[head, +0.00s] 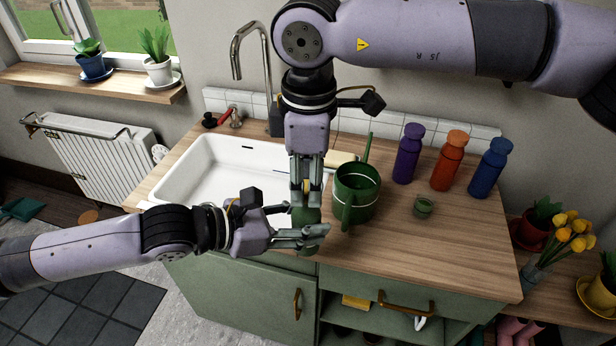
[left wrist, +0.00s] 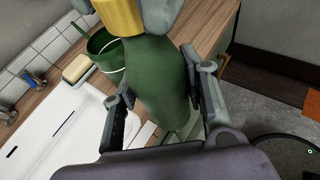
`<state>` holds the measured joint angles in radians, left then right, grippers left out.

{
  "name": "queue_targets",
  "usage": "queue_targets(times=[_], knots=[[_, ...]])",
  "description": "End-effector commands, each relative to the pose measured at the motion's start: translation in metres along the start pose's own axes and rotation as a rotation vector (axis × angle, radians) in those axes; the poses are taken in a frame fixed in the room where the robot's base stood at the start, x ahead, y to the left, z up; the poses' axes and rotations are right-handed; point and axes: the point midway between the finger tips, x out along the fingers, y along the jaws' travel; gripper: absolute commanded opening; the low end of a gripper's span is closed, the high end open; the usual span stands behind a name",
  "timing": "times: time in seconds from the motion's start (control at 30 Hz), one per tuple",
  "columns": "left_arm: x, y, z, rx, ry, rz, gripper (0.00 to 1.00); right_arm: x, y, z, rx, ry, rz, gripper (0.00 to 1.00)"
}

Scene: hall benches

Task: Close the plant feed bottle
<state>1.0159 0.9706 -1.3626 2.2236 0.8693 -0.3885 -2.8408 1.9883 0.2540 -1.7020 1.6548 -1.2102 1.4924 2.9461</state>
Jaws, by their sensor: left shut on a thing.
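The green plant feed bottle (head: 306,215) is at the counter's front edge by the sink. It is large in the left wrist view (left wrist: 155,80). My left gripper (head: 312,234) is shut around its body, with a finger on each side. A yellow cap (head: 306,186) sits between the fingertips of my right gripper (head: 306,190), which points down from above and appears shut on it. The cap also shows over the bottle's top in the left wrist view (left wrist: 120,15). The bottle's mouth is hidden. I cannot tell whether the cap touches it.
A green watering can (head: 357,195) stands just right of the bottle. Purple (head: 408,155), orange (head: 448,161) and blue (head: 489,169) bottles stand at the back. The white sink (head: 180,165) is on the left. The front right counter is clear.

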Motion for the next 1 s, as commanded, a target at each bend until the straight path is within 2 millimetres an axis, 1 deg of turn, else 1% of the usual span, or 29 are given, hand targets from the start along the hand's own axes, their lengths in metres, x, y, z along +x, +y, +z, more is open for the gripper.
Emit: queue_targets(times=[0.03,0.2,0.47,0.57,0.67,0.8,0.9,1.0], knots=[[0.0,-0.001,0.001,0.001,-0.001,-0.003,0.0,-0.001,0.001,-0.001,0.0,0.003,0.002,0.37],[0.0,0.0,0.0,0.0,-0.001,-0.001,0.0,0.0,0.001,0.0,0.0,0.0,0.001,0.48],[0.0,0.001,0.0,0.0,0.0,0.001,0.0,0.0,0.001,0.001,0.0,-0.002,0.0,0.48],[0.0,0.001,0.0,0.0,0.0,0.002,0.0,-0.003,0.001,0.001,0.001,-0.002,0.001,0.48],[0.0,0.001,0.0,0.0,0.0,0.002,0.0,-0.012,0.002,0.001,0.002,-0.003,0.003,0.48],[0.0,0.001,0.0,0.0,0.0,0.002,0.0,-0.032,0.002,0.001,0.002,-0.002,0.003,0.48],[0.0,0.001,0.0,0.0,0.0,0.002,0.0,-0.042,0.002,0.001,0.002,-0.003,0.002,0.48],[0.0,0.001,0.0,0.0,0.0,0.002,0.0,-0.045,0.001,0.001,0.0,-0.004,0.0,0.48]])
